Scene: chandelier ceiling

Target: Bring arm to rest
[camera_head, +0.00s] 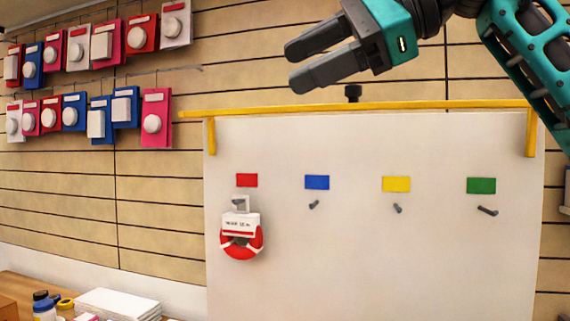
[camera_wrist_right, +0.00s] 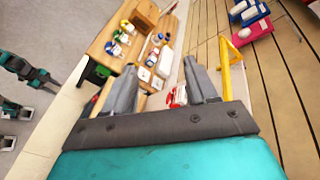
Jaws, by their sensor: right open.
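My right gripper (camera_head: 291,67) is raised at the top of the head view, above the white board (camera_head: 350,260) and its yellow top bar. Its two grey fingers are apart with nothing between them. The right wrist view also shows these fingers (camera_wrist_right: 163,85) spread and empty. At the left edge of that view is a teal and black arm (camera_wrist_right: 25,70), seemingly my left one. Its gripper end is too small to read. A red and white ring-shaped item (camera_head: 241,243) with a white label hangs on the board's peg below the red tag.
The pegs below the blue (camera_head: 317,182), yellow (camera_head: 396,184) and green (camera_head: 481,185) tags are bare. Packaged goods (camera_head: 87,112) hang on the slatted wall at left. A wooden table (camera_wrist_right: 108,42) holds bottles and boxes. The yellow bar (camera_head: 370,106) lies below my right gripper.

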